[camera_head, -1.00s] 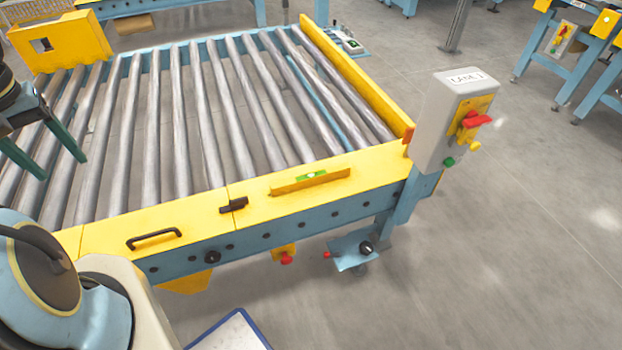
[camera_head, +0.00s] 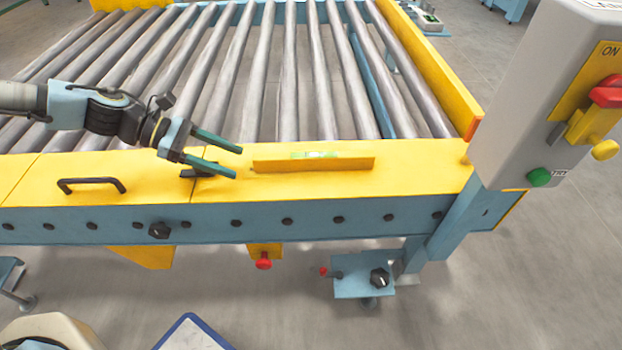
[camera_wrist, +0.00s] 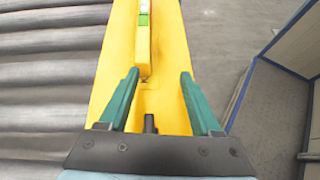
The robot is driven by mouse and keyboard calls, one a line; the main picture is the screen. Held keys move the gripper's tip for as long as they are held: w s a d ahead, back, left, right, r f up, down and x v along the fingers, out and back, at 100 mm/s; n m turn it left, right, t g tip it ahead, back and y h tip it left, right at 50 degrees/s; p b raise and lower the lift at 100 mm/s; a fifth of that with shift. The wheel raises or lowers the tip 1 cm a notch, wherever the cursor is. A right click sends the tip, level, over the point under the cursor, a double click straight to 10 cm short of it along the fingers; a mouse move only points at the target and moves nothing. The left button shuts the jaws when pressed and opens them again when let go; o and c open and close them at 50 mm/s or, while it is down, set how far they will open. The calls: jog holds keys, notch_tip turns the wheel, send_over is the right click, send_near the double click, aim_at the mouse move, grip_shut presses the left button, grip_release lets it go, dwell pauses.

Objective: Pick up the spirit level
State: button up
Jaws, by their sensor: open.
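The spirit level (camera_head: 335,165) is a yellow bar with a green vial on top. It lies on the yellow front rail (camera_head: 430,181) of the roller conveyor, along the rail. My gripper (camera_head: 240,162) is open and empty, just left of the level's left end, with its green fingers pointing right towards it. In the wrist view the level (camera_wrist: 143,45) runs away from me, its near end about between the tips of my gripper (camera_wrist: 159,74). I cannot tell how high the fingers are above the rail.
A black latch (camera_head: 195,171) sits on the rail under my gripper, and a black handle (camera_head: 91,185) further left. Steel rollers (camera_head: 290,80) lie behind the rail. A grey control box (camera_head: 540,90) with red and green controls stands at the right.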

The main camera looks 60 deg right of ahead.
aim_at(289, 161)
jog(key=d, duration=0.1)
jog(key=d+n, duration=0.1)
jog(key=d+g+h+b, duration=0.1)
jog(key=shift+s+d, duration=0.2)
jog(key=shift+s, duration=0.1)
jog(key=shift+s+d, duration=0.25)
jog(key=shift+s, duration=0.05)
jog(key=b+x, duration=0.2)
jog(key=x, duration=0.8)
jog(key=shift+d+r, duration=0.1)
grip_shut()
